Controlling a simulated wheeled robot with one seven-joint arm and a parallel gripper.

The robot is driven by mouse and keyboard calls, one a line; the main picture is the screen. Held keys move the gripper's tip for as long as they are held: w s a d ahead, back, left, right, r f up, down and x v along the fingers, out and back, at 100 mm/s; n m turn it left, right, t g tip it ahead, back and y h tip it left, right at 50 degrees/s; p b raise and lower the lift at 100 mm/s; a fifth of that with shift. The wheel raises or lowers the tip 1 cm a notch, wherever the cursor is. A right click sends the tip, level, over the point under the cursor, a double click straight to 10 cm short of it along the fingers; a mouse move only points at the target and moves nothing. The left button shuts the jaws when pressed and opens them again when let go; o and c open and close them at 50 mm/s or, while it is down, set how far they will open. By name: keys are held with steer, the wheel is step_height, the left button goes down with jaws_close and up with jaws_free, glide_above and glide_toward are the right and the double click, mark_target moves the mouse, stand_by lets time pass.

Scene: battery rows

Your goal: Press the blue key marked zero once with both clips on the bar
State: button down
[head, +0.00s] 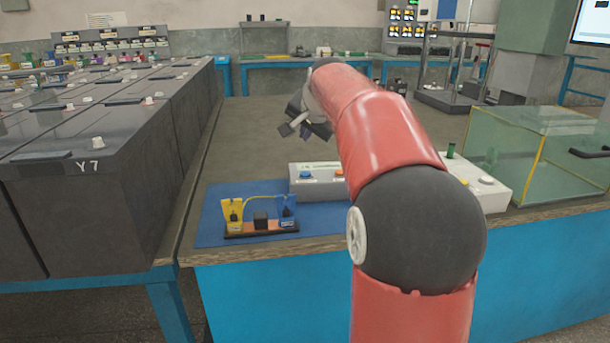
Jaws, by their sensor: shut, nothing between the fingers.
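A pale instrument box (308,187) stands on the bench, partly hidden behind my red arm. A blue key (306,174) and an orange key (339,172) show on its top; any mark on the blue key is too small to read. In front of it, a yellow clip (232,214) and a blue clip (287,211) stand at the two ends of a copper-coloured bar (261,228), joined by a yellow wire. My gripper (295,131) is shut and empty, raised behind and above the box, apart from the keys.
A blue mat (212,222) lies under the bar and clips. Large dark battery cases (95,190) fill the left side. A glass tank (530,150) stands at right, near a dark green peg (451,150). The bench's back left (245,120) is clear.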

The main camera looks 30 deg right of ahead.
mark_target(306, 175)
steer(key=shift+f+b, duration=2.5)
steer(key=shift+f, duration=1.05)
steer(key=shift+f, duration=0.4)
steer(key=shift+f+b, duration=0.45)
steer(key=shift+b, duration=0.1)
steer(key=shift+r+p, duration=0.75)
steer(key=shift+r, duration=0.1)
step_height(306, 175, up, 5)
steer(key=p, duration=0.4)
steer(key=shift+r+p, duration=0.1)
steer(key=shift+p, duration=0.2)
